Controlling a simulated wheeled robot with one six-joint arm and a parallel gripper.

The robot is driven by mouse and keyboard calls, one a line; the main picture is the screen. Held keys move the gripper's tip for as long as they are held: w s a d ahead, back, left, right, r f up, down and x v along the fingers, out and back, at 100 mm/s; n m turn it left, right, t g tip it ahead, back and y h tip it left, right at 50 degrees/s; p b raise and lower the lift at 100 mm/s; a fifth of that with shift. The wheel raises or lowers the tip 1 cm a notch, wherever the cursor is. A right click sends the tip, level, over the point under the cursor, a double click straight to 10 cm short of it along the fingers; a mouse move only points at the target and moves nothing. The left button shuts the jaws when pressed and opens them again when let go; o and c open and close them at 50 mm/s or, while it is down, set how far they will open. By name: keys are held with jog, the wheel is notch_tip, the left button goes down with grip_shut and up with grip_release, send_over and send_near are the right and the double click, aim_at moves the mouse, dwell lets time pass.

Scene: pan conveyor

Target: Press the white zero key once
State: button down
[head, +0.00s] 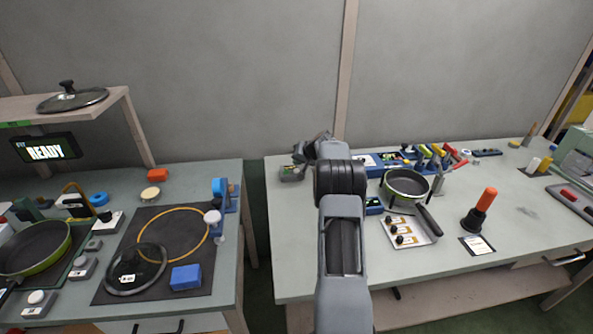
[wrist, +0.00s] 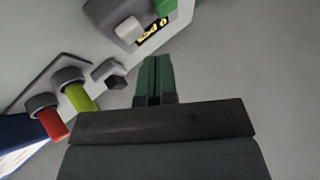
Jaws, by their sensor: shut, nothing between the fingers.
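A white key (wrist: 129,30) sits on a grey device (wrist: 118,8) at the top of the wrist view. Beside the key is a small dark display with yellow digits (wrist: 154,36). I cannot read a label on the key. My gripper (wrist: 155,60) is shut and empty, with its green fingertips just below the display in the picture and right of and below the key. Whether the fingers touch anything does not show. In the head view my gripper (head: 312,146) is at the back left of the right table, beside a small grey device (head: 292,173), and the arm hides part of that area.
In the wrist view a red plug (wrist: 53,123) and a yellow-green plug (wrist: 80,97) stand left of the fingers. In the head view a green pan (head: 406,184) and an orange-handled tool (head: 485,200) stand on the right table (head: 300,255).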

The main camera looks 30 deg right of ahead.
aim_at(298, 169)
jog(key=shift+r+p, duration=1)
jog(key=shift+r, duration=1.25)
jog(key=shift+f, duration=0.1)
